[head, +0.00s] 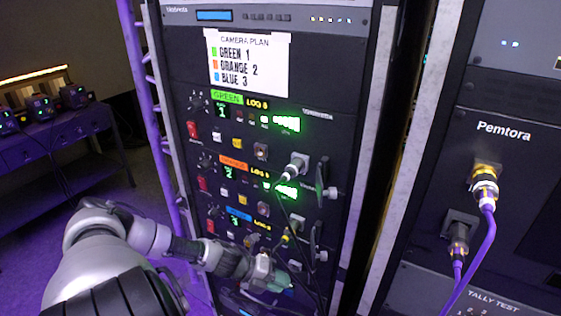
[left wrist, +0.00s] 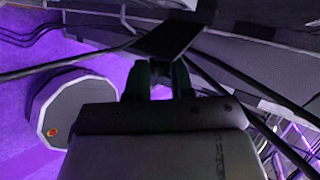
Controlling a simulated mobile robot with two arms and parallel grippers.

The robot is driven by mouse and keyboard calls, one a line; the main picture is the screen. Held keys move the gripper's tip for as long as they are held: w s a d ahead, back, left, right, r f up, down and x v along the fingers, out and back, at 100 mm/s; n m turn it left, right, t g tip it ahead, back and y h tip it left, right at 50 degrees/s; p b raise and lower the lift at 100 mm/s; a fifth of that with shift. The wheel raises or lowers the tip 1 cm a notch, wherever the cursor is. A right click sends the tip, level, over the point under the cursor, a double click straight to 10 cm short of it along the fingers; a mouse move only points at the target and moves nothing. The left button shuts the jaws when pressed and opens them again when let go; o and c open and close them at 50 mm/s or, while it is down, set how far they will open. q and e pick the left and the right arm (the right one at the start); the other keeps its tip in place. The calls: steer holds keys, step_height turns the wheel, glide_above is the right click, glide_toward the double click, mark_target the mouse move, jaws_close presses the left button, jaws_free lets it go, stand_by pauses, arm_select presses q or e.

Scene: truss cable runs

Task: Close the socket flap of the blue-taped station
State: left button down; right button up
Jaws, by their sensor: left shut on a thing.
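The blue-taped station is the lowest of the stacked stations in the head view, with a blue tape label (head: 238,214) above its small green display. My left gripper (head: 284,281) is at the lower right of this station and hides most of its socket area. The flap's angle cannot be told in the head view. My right gripper is not in view.
Open flaps with grey knobs (head: 333,192) stick out at the right. Cables hang close to my left gripper. A neighbouring rack (head: 500,200) stands right.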

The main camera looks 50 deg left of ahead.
arm_select(q)
steer(key=c, duration=1)
jaws_free()
steer(key=shift+p+v, duration=1.85)
steer(key=shift+v, duration=3.55)
